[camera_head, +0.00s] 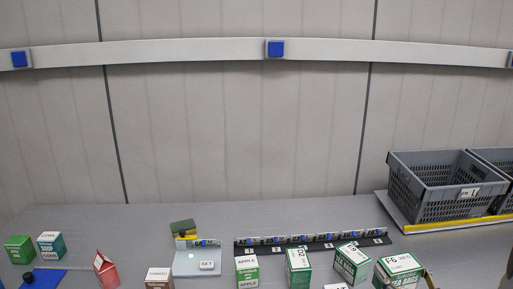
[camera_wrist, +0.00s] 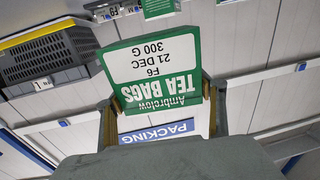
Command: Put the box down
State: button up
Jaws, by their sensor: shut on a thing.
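The box is a green and white tea bags carton (camera_wrist: 155,62) marked F6, upside down in the wrist view. My gripper (camera_wrist: 162,112) is shut on it, with one brown finger at each side. In the head view the same F6 box (camera_head: 400,270) is at the lower right, tilted, with part of a finger at its right edge. The frame's bottom edge cuts off the rest of my gripper. What lies directly under the box is hidden.
Other cartons stand along the front: a green one (camera_head: 351,261), another green one (camera_head: 298,266), an APPLE box (camera_head: 247,269) and a red one (camera_head: 105,268). A dark labelled rack (camera_head: 310,245) lies behind them. A grey crate (camera_head: 430,190) stands at right. The grey table (camera_head: 130,225) is clear at back left.

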aim_at(415, 276)
jog(key=w+a+h, duration=0.1)
jog(key=w+a, duration=0.3)
jog(key=a, duration=0.8)
jog(key=w+a+m+h, duration=0.1)
jog(key=w+a, duration=0.2)
jog(key=a, duration=0.9)
jog(key=shift+w+a, duration=0.4)
dwell(0.6)
jog(key=s+d+m+h, duration=0.1)
jog(key=s+d, duration=0.2)
jog(key=d, duration=0.8)
jog(key=s+d+m+h, duration=0.1)
jog(key=s+d+h, duration=0.15)
jog(key=d, duration=0.85)
jog(key=s+d+h, duration=0.1)
jog(key=s+d, duration=0.3)
jog(key=d, duration=0.7)
jog(key=a+n+y, duration=0.1)
jog(key=y, duration=0.1)
jog(key=s+a+n+y, duration=0.1)
jog(key=a+y, duration=0.1)
jog(key=a+n+y, duration=0.1)
jog(key=a+y, duration=0.1)
jog(key=shift+s+f, duration=0.25)
jog(key=shift+s, duration=0.15)
